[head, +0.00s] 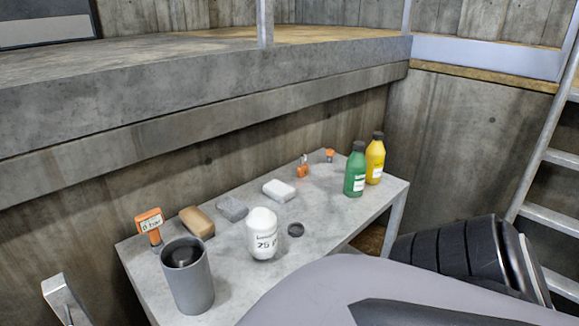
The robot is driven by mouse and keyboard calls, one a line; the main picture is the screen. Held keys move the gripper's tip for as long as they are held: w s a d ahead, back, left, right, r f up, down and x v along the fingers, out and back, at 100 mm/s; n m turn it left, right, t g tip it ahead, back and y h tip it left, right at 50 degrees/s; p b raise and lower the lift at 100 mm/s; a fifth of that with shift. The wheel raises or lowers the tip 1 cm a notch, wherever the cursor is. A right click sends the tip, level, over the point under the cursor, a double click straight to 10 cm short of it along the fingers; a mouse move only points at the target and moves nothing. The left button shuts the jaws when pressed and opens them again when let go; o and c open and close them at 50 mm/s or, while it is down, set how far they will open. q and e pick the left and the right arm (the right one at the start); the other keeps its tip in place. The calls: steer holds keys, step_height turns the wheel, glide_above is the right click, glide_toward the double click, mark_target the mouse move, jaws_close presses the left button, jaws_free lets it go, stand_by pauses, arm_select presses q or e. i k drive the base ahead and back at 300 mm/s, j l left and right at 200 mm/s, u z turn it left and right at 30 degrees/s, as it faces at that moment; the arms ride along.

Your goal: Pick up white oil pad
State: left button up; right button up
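The white oil pad (279,190) is a small white block. It lies flat on the grey table (330,212), towards the wall side. A grey pad (232,208) lies just left of it, and a tan pad (197,222) lies further left. Nothing covers the white pad and nothing touches it. Neither of my grippers can be made out in the head view. A large smooth grey shape, likely part of my own arm or body, fills the bottom right and hides the table's near right part.
A white jar (262,235) and a dark round cap (295,230) stand in front of the pads. A grey cup (187,280), an orange gauge (150,222), small orange items, and green (355,170) and yellow bottles (375,160) are also on the table. A ladder (545,190) stands right.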

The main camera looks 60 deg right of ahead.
mark_target(277, 190)
steer(key=k+l, duration=0.1)
steer(key=l, duration=0.3)
steer(key=k+l, duration=0.1)
steer(key=l, duration=0.25)
steer(key=k+l, duration=0.1)
steer(key=l, duration=0.3)
steer(key=k+l, duration=0.1)
steer(key=l, duration=0.25)
